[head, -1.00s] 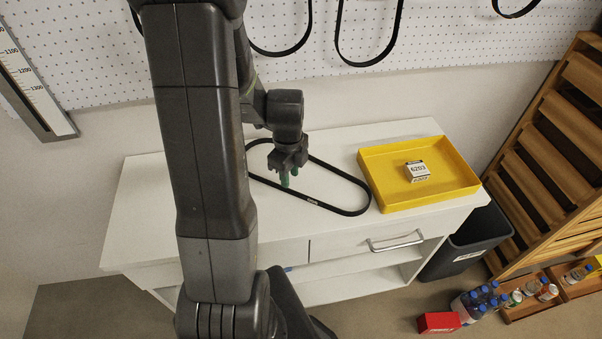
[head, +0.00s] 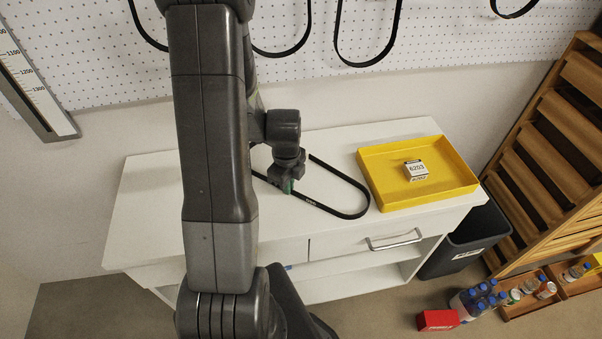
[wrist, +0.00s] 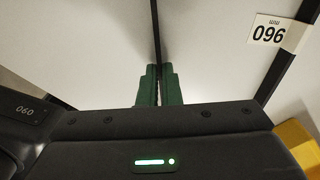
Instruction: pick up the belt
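The belt (head: 346,215) is a thin black loop lying on the white cabinet top, left of the yellow tray. My gripper (head: 288,186) is down at its near strand in the head view. In the wrist view, one strand of the belt (wrist: 156,30) runs down between the green fingertips (wrist: 158,75). The fingers are close together, with that strand between them. The other strand (wrist: 281,66) passes on the right, beside a white label with printed digits. My arm hides the left part of the belt in the head view.
The yellow tray (head: 447,190) holds a small white box (head: 416,170) on the cabinet's right. Other black belts (head: 365,62) hang on the pegboard behind. A dark bin (head: 470,240), bottles (head: 476,300) and a wooden rack (head: 555,150) stand right of the white cabinet (head: 150,215).

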